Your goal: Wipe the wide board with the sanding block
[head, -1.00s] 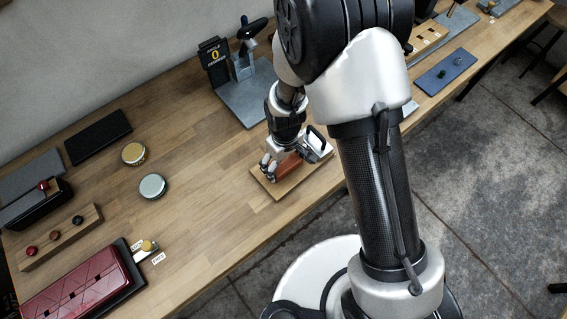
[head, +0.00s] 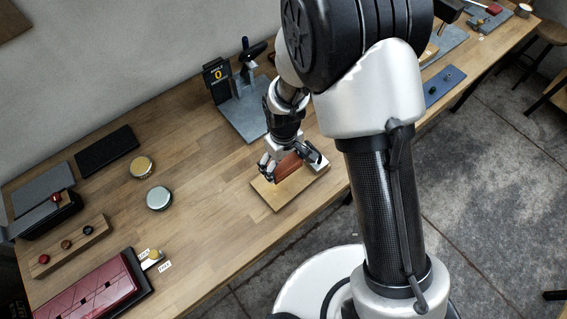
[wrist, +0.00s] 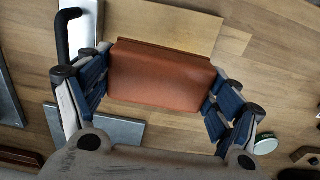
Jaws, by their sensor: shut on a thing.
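The sanding block, a reddish-brown block (head: 289,163), is held between the fingers of my gripper (head: 287,168). In the wrist view the block (wrist: 160,77) fills the space between both blue-padded fingers (wrist: 160,92). The wide board, a flat pale wooden board (head: 283,195), lies on the workbench below the gripper. In the wrist view the board (wrist: 165,27) shows beyond the block's far edge. The block is over the board's back part. I cannot tell whether its underside touches the board. My fingers and the block hide part of the board.
A grey stand with a black sign (head: 217,78) is behind the board. Two round tins (head: 159,198) lie to the left, with a wooden strip of knobs (head: 68,244) and a red case (head: 88,293) farther left. A blue mat (head: 441,84) is at right. Bench between tins and board is clear.

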